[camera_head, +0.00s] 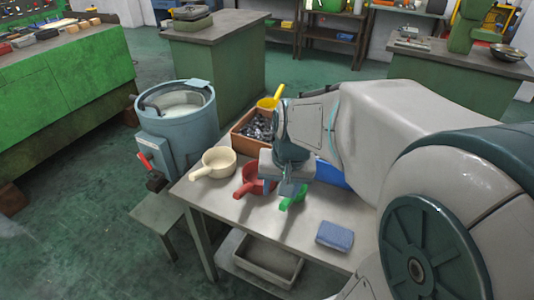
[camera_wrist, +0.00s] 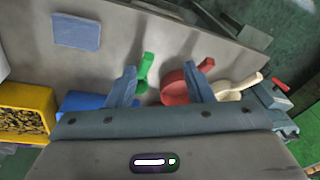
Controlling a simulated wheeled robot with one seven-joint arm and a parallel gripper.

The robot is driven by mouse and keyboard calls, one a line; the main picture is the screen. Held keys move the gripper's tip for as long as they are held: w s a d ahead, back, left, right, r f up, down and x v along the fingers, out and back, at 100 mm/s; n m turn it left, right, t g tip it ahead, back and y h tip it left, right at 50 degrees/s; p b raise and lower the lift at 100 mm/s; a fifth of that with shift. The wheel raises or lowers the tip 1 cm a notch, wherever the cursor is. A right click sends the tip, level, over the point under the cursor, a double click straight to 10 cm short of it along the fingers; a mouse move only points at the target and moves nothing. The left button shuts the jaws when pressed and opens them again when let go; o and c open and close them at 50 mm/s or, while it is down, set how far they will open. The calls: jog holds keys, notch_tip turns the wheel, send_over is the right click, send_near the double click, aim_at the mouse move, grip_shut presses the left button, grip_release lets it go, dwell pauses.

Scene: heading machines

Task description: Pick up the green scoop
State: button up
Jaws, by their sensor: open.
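The green scoop (camera_head: 292,200) lies on the grey table, partly hidden by my gripper (camera_head: 289,188) in the head view. In the wrist view, the green scoop's handle (camera_wrist: 147,62) points away, between my finger lines and closer to the left finger; its lower part is partly hidden. My gripper (camera_wrist: 158,68) is open and empty above the table, with its fingers apart. The red scoop (camera_wrist: 174,88) is beside the right finger, which covers part of it.
A cream scoop (camera_head: 218,160) sits left of the red one. A brown box (camera_head: 243,140) of metal parts with a yellow scoop (camera_head: 271,102) and a blue bin (camera_head: 331,176) stand behind. A blue sponge (camera_head: 335,235) lies at the front right. Bare table lies around the sponge.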

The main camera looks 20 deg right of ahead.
aim_at(287, 204)
jog(key=w+d+f+m, duration=0.5)
jog(key=w+d+f, duration=0.1)
jog(key=w+d, duration=0.2)
jog(key=shift+m+g+y, duration=0.3)
jog(key=shift+y, duration=0.2)
jog(key=f, duration=0.3)
jog(key=w+f+b, duration=0.1)
jog(key=f, duration=0.2)
jog(key=a+f, duration=0.1)
jog(key=f, duration=0.2)
jog(key=shift+w, duration=0.15)
jog(key=shift+w+a+f, duration=0.1)
jog(key=shift+w+f, duration=0.05)
jog(key=shift+f, duration=1.15)
jog(key=shift+w+a+f, duration=0.1)
jog(key=shift+f, duration=1.2)
grip_shut()
